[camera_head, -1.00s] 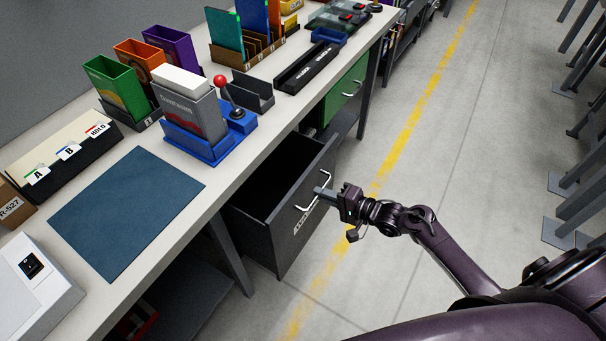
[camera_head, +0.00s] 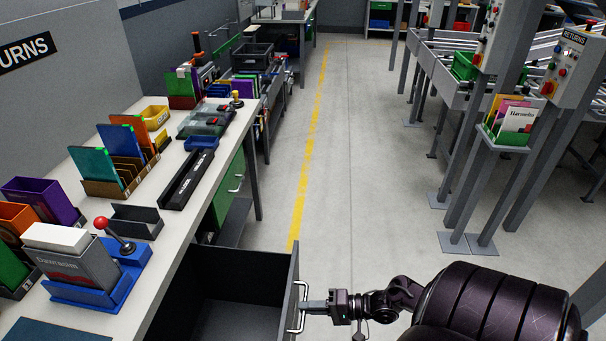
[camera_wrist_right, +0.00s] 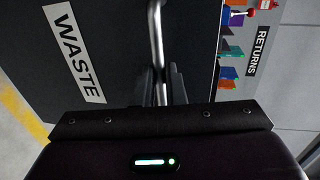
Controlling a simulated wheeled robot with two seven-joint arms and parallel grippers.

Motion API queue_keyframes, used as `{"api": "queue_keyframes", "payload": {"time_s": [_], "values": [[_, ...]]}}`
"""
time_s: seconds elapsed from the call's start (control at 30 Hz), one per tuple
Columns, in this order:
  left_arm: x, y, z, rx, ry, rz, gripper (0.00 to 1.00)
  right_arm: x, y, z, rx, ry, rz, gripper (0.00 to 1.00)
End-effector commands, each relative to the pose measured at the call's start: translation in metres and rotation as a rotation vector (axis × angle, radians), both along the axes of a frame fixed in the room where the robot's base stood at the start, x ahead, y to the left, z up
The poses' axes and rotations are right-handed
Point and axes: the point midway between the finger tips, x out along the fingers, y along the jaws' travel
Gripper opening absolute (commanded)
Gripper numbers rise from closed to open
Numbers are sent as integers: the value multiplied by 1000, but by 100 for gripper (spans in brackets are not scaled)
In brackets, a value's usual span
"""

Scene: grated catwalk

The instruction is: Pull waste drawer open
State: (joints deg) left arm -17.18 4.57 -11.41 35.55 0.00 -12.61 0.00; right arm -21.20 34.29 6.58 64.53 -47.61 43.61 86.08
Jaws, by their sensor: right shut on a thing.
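The dark grey waste drawer (camera_head: 236,262) stands pulled out from under the white workbench, and its inside looks empty. Its front also fills much of the right wrist view, with a white "WASTE" label (camera_wrist_right: 74,52). My right gripper (camera_head: 310,306) is at the drawer front, shut on the metal bar handle (camera_head: 299,308). In the right wrist view the handle (camera_wrist_right: 156,40) runs between the two dark fingers (camera_wrist_right: 161,86). My left gripper is in neither view.
The workbench (camera_head: 158,272) carries a blue holder with a grey box (camera_head: 75,268), a red-knobbed lever (camera_head: 113,235) and colored bins. A green drawer (camera_head: 228,188) is farther along. The aisle floor (camera_head: 370,190) is clear up to the grey stands on the right.

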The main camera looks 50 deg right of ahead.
Motion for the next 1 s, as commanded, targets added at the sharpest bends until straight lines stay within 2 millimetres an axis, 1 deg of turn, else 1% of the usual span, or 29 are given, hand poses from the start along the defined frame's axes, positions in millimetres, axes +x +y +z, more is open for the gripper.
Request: {"api": "queue_keyframes", "payload": {"time_s": [0.23, 0.27, 0.4, 0.43, 0.67, 0.77, 0.87, 1.0], "values": [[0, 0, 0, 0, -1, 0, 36, 0, 1, 0, 0, 2, 2, 0], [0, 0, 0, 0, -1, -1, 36, 0, 1, 0, 0, 2, 2, 12], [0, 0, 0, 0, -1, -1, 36, 0, 1, 0, 0, 2, 1, 30], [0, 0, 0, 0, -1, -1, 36, 0, 1, 0, 0, 2, 1, 32], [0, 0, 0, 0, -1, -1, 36, 0, 0, 0, 0, 2, 1, 32], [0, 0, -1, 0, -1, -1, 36, -4, -2, 0, 0, 2, 0, 32], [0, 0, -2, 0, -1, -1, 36, -14, -10, 1, -1, 4, 1, 32], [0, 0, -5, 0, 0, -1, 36, -33, -25, 6, -2, 5, 1, 32]]}}
